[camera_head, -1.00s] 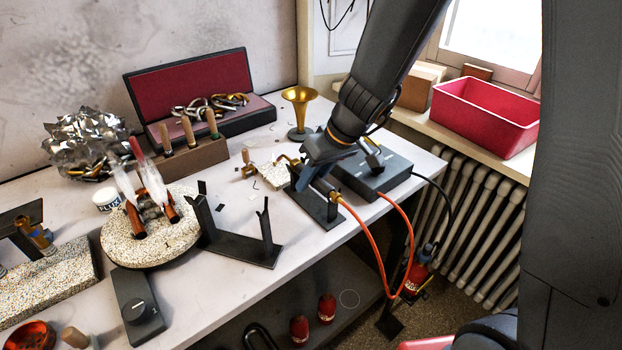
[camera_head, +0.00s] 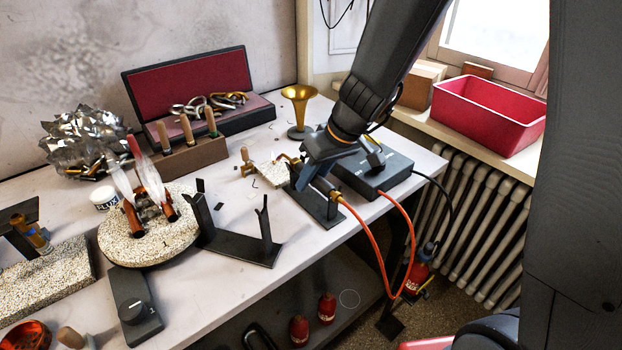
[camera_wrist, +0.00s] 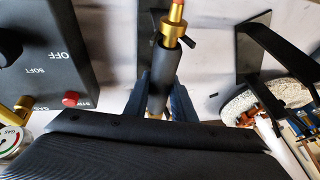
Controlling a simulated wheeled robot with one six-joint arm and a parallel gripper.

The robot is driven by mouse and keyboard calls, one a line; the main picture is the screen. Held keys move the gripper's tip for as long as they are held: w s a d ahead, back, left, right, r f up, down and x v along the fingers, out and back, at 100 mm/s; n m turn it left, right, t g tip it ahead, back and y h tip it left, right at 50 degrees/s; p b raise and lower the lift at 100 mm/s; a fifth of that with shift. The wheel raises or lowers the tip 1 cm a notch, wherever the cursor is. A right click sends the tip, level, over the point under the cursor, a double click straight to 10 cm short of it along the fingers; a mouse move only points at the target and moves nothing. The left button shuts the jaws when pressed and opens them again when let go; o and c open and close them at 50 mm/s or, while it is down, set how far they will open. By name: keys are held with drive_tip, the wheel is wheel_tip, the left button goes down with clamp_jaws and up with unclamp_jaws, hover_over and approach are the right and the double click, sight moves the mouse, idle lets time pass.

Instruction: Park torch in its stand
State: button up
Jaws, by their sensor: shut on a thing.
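The torch has a dark handle, with a brass fitting (camera_head: 335,196) and orange hose at its near end. In the wrist view the dark torch handle (camera_wrist: 161,78) lies between the two fingers of my gripper (camera_wrist: 159,92). My gripper (camera_head: 318,172) is shut on it, low over a small black stand (camera_head: 322,211) near the table's right front edge. The black stand also shows beneath the torch in the wrist view (camera_wrist: 146,22). My gripper hides much of the torch and stand, so I cannot tell whether the torch rests in it.
A dark control box (camera_head: 375,174) stands close on the right. A black two-post frame (camera_head: 245,247) and a round speckled board (camera_head: 150,243) are to the left. The orange hose (camera_head: 380,250) hangs over the front edge.

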drive_tip(key=o, duration=1.6)
drive_tip(key=shift+r+p, duration=2.95)
drive_tip(key=shift+r, duration=1.1)
drive_tip(key=s+d+m+h, duration=0.1)
drive_tip(key=s+d+m, duration=0.1)
drive_tip(key=s+d, duration=0.3)
drive_tip(key=s+d+m+h, duration=0.1)
drive_tip(key=s+d+m, duration=0.1)
drive_tip(key=s+d, duration=0.3)
drive_tip(key=s+d+f+m+g+h, duration=0.1)
drive_tip(key=s+d+m+h, duration=0.1)
drive_tip(key=s+d, duration=0.2)
drive_tip(key=shift+s+d, duration=0.4)
drive_tip(key=shift+s, duration=0.1)
